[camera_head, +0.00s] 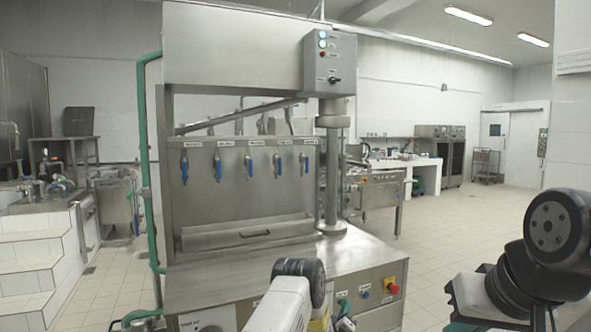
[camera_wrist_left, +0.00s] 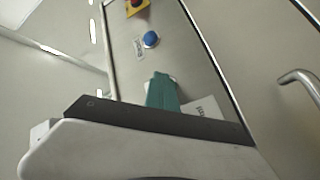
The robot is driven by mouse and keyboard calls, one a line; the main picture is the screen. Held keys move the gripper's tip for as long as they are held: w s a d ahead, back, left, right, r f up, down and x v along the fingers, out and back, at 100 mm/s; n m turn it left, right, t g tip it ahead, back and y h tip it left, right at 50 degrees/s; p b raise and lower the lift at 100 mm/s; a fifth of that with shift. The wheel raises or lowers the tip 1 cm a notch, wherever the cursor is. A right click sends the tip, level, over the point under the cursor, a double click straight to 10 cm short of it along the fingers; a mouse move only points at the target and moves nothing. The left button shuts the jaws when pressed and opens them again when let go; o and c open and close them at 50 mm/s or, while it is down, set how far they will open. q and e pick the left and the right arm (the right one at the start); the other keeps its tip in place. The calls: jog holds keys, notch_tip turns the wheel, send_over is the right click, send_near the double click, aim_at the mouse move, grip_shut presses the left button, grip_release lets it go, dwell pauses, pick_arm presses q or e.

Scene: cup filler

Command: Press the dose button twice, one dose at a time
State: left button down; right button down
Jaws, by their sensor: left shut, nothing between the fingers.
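The machine's front panel (camera_head: 371,305) carries a blue button (camera_head: 365,294) and a red stop button on yellow (camera_head: 391,287). In the left wrist view I see the blue button (camera_wrist_left: 151,39) and part of the red stop button (camera_wrist_left: 137,6). My left gripper (camera_head: 345,307) is at the panel, left of the blue button, largely hidden by my own arm. Its teal fingertips (camera_wrist_left: 162,90) are shut and empty, beside a partly covered label (camera_wrist_left: 204,108). Whatever lies behind the fingertips is hidden, and I cannot tell whether they touch the panel. The labels are too small to read.
The steel filler has several blue-handled taps (camera_head: 219,167) above a trough (camera_head: 245,233). A control box (camera_head: 330,62) with lamps hangs at its upper right. A green pipe (camera_head: 143,160) runs down its left side. Tiled floor (camera_head: 440,240) is open to the right, with my right arm there.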

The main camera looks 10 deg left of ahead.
pick_arm(q)
jog(key=shift+w+a, duration=0.1)
jog(key=shift+w, duration=0.05)
jog(key=shift+s+d, duration=0.45)
jog(key=shift+s, duration=0.15)
jog(key=s+d, duration=0.3)
jog(key=s, duration=0.2)
jog(key=shift+d, duration=0.25)
dwell(0.3)
jog(key=shift+w+r, duration=0.1)
